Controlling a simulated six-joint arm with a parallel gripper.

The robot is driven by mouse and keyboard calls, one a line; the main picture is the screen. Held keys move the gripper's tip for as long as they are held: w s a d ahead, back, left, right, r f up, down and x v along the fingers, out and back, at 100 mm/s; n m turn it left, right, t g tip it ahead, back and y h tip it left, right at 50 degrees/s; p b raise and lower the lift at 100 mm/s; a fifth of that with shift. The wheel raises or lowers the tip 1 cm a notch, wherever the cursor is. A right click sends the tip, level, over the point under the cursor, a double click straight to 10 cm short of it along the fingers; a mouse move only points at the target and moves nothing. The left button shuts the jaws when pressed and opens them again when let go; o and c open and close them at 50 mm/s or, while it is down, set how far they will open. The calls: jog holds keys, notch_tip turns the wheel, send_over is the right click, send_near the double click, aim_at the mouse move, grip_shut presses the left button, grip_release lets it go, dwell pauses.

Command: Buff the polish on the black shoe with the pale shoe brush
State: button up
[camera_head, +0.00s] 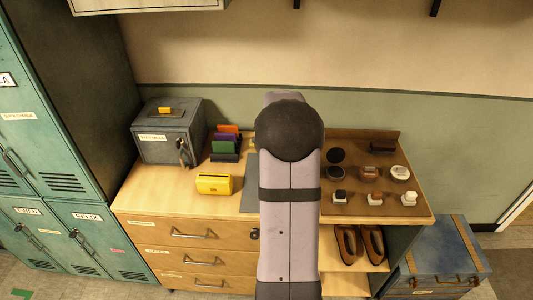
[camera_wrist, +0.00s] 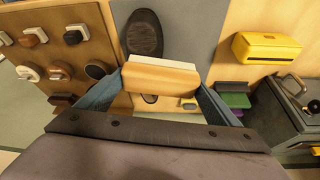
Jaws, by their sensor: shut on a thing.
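My gripper (camera_wrist: 160,88) is shut on the pale shoe brush (camera_wrist: 164,76), seen in the wrist view. The brush has a light wooden back and a white bristle edge, and lies crosswise between the blue-grey fingers. The black shoe (camera_wrist: 144,34) lies on the grey mat (camera_wrist: 190,30). The brush covers the middle of the shoe, and a dark end shows on the near side. I cannot tell whether the bristles touch the shoe. In the head view my arm hides shoe, brush and gripper.
A brown board (camera_head: 345,200) with tins, daubers and a dark brush (camera_head: 382,147) lies to the right. A yellow box (camera_head: 214,184), coloured upright items (camera_head: 225,146) and a grey lockbox (camera_head: 170,135) stand left. Brown shoes (camera_head: 347,243) sit on a lower shelf.

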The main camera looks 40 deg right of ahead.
jog(key=s, duration=0.1)
jog(key=s+p, duration=0.1)
jog(key=s, duration=0.1)
jog(key=shift+a, duration=0.2)
jog(key=shift+w+f+n+t, duration=0.3)
jog(key=shift+w+f+n, duration=0.4)
jog(key=shift+n, duration=0.2)
jog(key=shift+f, duration=0.1)
